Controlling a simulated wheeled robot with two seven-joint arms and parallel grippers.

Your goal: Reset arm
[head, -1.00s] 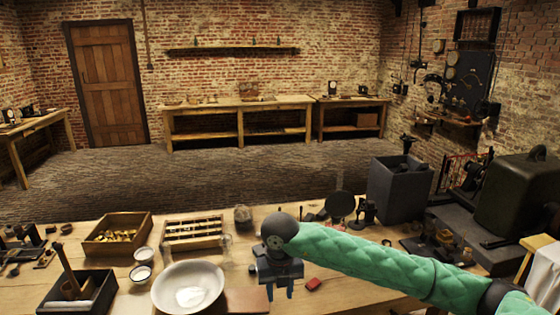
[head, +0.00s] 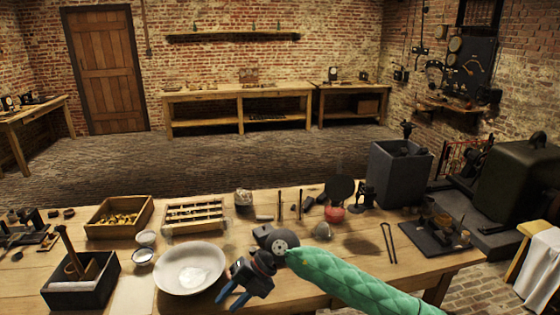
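My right gripper (head: 232,297) hangs over the front of the wooden table (head: 350,258), just right of the white bowl (head: 216,271). Its two blue fingers point down and to the left. They stand apart with nothing seen between them. The green-sleeved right arm comes in from the lower right. My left gripper is not in view.
Behind the bowl are a box of brass parts (head: 134,205), a rack of rods (head: 196,214) and two small white cups. A dark box (head: 81,296) stands at left. A grey bin (head: 398,176) and thin tongs (head: 388,243) are at right.

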